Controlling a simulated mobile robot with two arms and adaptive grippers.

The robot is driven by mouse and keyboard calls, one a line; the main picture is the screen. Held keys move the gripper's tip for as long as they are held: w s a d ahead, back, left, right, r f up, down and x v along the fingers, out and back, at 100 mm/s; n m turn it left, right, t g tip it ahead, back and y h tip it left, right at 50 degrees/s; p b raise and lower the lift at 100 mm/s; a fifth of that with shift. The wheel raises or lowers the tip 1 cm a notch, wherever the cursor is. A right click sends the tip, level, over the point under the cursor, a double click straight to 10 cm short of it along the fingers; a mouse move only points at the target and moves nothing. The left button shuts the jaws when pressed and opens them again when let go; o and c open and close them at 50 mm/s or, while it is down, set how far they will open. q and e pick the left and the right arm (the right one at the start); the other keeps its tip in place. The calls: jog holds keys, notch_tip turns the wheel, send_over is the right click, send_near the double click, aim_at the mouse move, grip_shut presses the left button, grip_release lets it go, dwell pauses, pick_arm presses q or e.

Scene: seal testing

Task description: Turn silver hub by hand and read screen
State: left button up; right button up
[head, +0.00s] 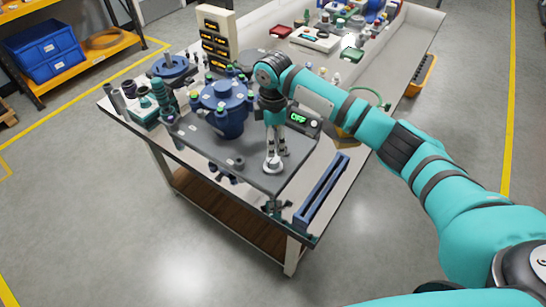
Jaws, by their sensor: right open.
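A small silver hub (272,166) stands near the front edge of a dark grey plate on the bench. My right gripper (275,152) points down at the hub, with its fingers apart just above or around its top. I cannot tell whether they touch it. A small dark screen (299,118) shows green letters that read "OFF", just right of my right gripper and partly framed by my arm. My left gripper is not in view.
A blue flanged housing (222,106) stands left of my right gripper. A beige panel with lit displays (215,35) rises behind it. A long blue rail (321,189) lies along the bench's right front. Teal fittings (163,97) crowd the left end.

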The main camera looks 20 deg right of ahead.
aim_at(273, 159)
notch_tip(273, 159, down, 8)
jog(key=shift+f, duration=0.25)
jog(key=c, duration=1.2)
